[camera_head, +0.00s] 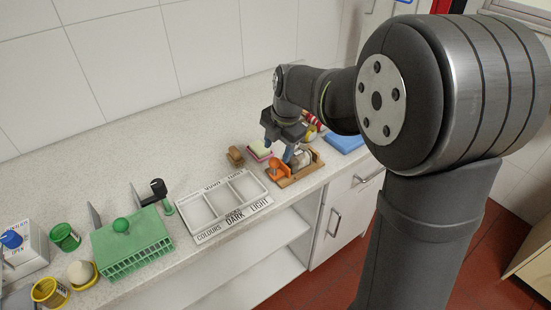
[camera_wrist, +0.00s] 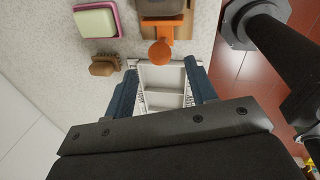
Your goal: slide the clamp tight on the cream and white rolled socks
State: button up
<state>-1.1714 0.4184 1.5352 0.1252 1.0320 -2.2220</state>
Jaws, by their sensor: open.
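The clamp is a wooden base (camera_head: 306,172) with an orange sliding part (camera_head: 279,170) at its left end. In the wrist view the orange part (camera_wrist: 158,42) has a round knob just beyond my fingertips. The rolled socks (camera_head: 301,158) sit on the base, to the right of the orange part, partly hidden by my gripper. In the wrist view a shaded greyish bundle (camera_wrist: 162,8), apparently the socks, is cut off by the top edge. My gripper (camera_wrist: 161,66) is open, its blue fingers either side of the knob's line, with nothing visibly held. Whether it touches the knob is unclear.
A white sorting tray (camera_head: 198,236) lies left of the clamp. A brush (camera_head: 235,156) and a pink soap dish (camera_wrist: 119,31) are behind it. A blue cloth (camera_head: 345,143) lies to the right. A green rack (camera_head: 133,246) and tubs stand far left. The counter's front edge is close.

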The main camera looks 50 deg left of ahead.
aim_at(275, 159)
jog(key=f, duration=0.2)
jog(key=a+f, duration=0.1)
jog(key=f, duration=0.2)
jog(key=shift+s, duration=0.1)
